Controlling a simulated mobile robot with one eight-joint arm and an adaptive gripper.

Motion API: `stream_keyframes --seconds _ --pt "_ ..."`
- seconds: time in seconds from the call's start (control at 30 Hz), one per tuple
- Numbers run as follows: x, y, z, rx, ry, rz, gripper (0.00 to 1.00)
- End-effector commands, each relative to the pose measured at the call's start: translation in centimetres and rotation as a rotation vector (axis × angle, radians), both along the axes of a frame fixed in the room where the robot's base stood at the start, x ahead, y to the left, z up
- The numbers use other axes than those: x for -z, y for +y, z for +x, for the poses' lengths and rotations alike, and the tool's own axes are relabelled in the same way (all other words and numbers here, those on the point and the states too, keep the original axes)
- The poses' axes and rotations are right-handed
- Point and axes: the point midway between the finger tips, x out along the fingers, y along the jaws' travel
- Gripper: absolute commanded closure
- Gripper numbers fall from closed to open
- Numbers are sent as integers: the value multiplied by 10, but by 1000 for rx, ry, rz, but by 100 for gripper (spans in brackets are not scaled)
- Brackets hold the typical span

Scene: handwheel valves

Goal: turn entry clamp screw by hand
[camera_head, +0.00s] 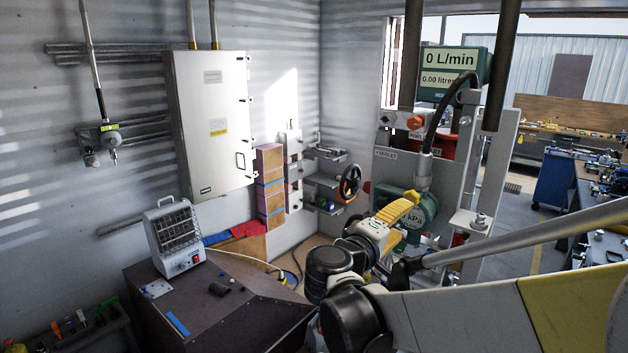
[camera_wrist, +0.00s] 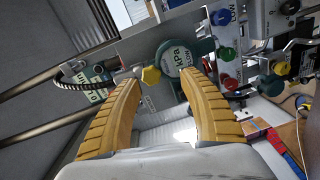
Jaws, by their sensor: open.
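I cannot tell for certain which part is the entry clamp screw. One candidate is the small clamp-like fitting (camera_head: 110,140) at the foot of a conduit on the left wall; another is the upright bolt (camera_head: 480,221) on the grey stand at right. My gripper (camera_head: 404,208) is in front of the grey stand, far from the wall fitting. In the wrist view my gripper (camera_wrist: 161,82) shows two yellow ribbed fingers wide apart with nothing between them. Beyond them are a green kPa gauge (camera_wrist: 176,58) and a yellow knob (camera_wrist: 151,76), apart from the fingers as far as I can tell.
A grey cabinet (camera_head: 211,125) hangs on the wall. A heater (camera_head: 174,236) stands on a dark bench (camera_head: 230,300). An orange-rimmed handwheel (camera_head: 349,183) is by small shelves. A flow display (camera_head: 450,70) tops the stand. Blue and red knobs (camera_wrist: 224,53) show in the wrist view.

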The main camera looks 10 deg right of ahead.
Motion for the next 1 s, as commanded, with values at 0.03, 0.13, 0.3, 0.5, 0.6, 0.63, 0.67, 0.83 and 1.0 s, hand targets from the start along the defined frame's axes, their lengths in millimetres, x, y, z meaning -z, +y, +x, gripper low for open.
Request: stream_keyframes --seconds 0.03,0.13,0.3,0.5,0.6,0.63,0.67,0.83,1.0 --pt "-12 2 5 0 -7 -29 50" --pt "-18 4 9 -1 -17 -65 50" --pt "-18 -3 14 0 -19 -71 50" --pt "-18 -21 28 1 -19 -70 50" --pt "-18 -30 35 1 -19 -70 50" --pt "-18 -33 38 1 -19 -70 50" --pt "-18 -36 40 1 -19 -70 50" --pt "-18 -52 52 1 -18 -69 50" --pt "-18 -57 57 -1 -18 -69 50"
